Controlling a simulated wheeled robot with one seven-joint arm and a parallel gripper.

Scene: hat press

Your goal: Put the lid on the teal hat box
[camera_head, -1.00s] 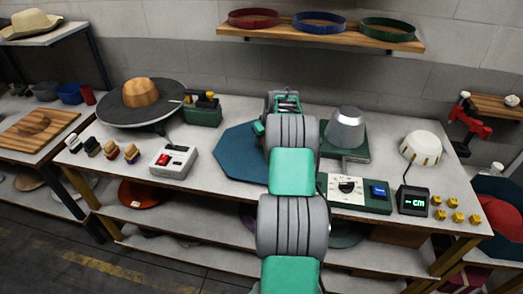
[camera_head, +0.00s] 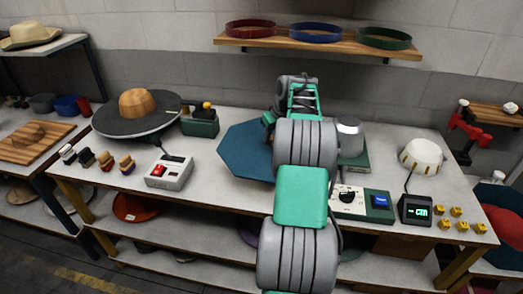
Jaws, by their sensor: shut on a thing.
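A flat, dark teal octagonal panel (camera_head: 240,148), which looks like the hat box lid, is over the middle of the workbench. My gripper (camera_head: 268,119) is at its far right edge and looks shut on it, though the fingertips are small and partly hidden. My arm covers the panel's right side.
A metal dome (camera_head: 349,136), a dial panel (camera_head: 362,204), a display (camera_head: 415,210) and a white cap form (camera_head: 421,157) are to the right. A wall shelf (camera_head: 330,45) holds hat bands.

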